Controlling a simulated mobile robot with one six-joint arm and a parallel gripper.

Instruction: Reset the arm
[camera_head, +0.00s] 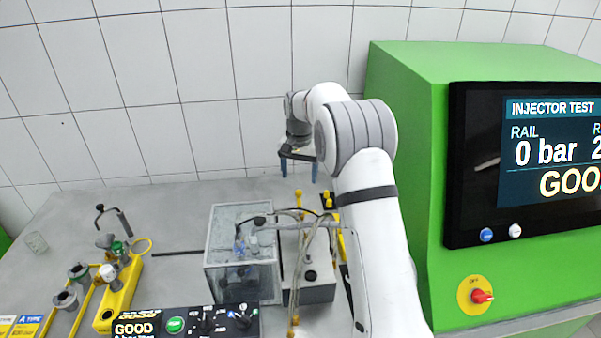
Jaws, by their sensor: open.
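My white and grey arm rises from the bottom of the head view, bends at its elbow and reaches toward the back of the bench. My gripper (299,170) hangs down at the end of the arm, near the tiled wall. Its two blue-tipped fingers stand apart, with nothing seen between them. It is above and behind the yellow fittings of the pump unit.
A clear box (228,270) and a grey pump unit (319,268) with hoses stand left of my arm. A green test cabinet (412,80) with a screen stands close on the right. A yellow fixture (120,297) and a control panel (186,323) are in front. The back-left grey bench (170,205) is clear.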

